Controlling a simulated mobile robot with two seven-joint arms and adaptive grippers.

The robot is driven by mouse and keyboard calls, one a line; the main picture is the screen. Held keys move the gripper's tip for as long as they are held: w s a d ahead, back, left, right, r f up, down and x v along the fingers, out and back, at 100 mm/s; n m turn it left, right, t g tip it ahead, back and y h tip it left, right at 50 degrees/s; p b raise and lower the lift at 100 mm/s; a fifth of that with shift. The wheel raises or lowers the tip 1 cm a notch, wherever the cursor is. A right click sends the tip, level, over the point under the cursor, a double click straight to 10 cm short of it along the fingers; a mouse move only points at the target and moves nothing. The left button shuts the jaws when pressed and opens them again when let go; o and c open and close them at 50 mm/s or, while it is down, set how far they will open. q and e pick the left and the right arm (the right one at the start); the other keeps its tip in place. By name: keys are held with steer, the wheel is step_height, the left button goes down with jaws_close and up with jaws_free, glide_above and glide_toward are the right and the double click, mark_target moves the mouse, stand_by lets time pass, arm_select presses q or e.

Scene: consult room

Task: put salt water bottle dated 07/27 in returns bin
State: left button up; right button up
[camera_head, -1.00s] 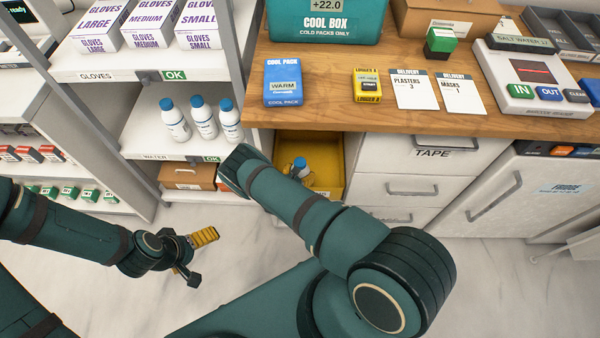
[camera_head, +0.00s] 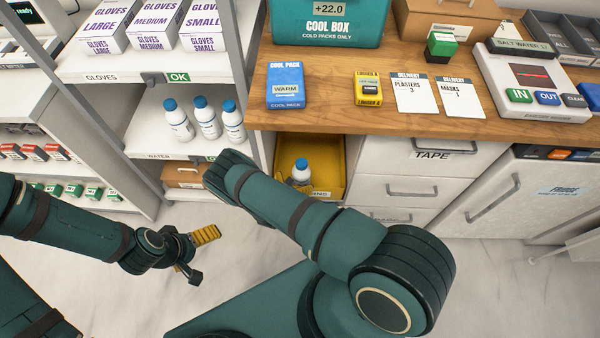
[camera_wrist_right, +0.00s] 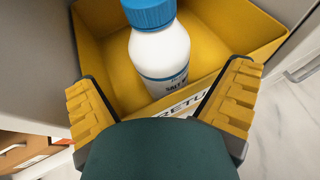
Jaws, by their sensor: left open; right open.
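A white bottle with a blue cap (camera_head: 301,171) stands upright in the yellow returns bin (camera_head: 337,163) under the counter. In the right wrist view the bottle (camera_wrist_right: 160,55) has a label partly reading "SALT"; its date cannot be read. The yellow bin (camera_wrist_right: 97,50) shows "RETU" on its front. My right gripper (camera_wrist_right: 165,105) is open, its fingers apart on the near side of the bottle, not closed on it. My left gripper (camera_head: 197,253) is open and empty, low above the floor.
Three similar bottles (camera_head: 206,120) stand on the shelf marked WATER. A cardboard box (camera_head: 188,174) sits below it. The counter (camera_head: 330,119) overhangs the bin, with white drawers (camera_head: 405,190) to its right. The floor in front is clear.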

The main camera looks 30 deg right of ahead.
steer(key=s+a+r+m+g+y, duration=0.2)
steer(key=s+a+m+g+y, duration=0.15)
steer(key=s, duration=0.35)
steer(key=s+a+r+m+g+y+p, duration=0.1)
steer(key=s+a+r+m+g+y, duration=0.15)
steer(key=s+m+g, duration=0.35)
steer(key=s+a+r+m+g+y, duration=0.2)
steer(key=s+a+r+m+g, duration=0.15)
steer(key=s, duration=0.45)
steer(key=w+a+r+m+t+y, duration=0.2)
steer(key=a+r+m+y, duration=0.4)
steer(key=a+r+m, duration=0.15)
steer(key=w+d+r+m+t, duration=0.2)
steer(key=w+r+m+t, duration=0.1)
steer(key=r+m, duration=0.3)
steer(key=shift+w+r+t+y, duration=0.15)
steer(key=shift+r+t+y, duration=0.25)
steer(key=shift+r+t, duration=0.35)
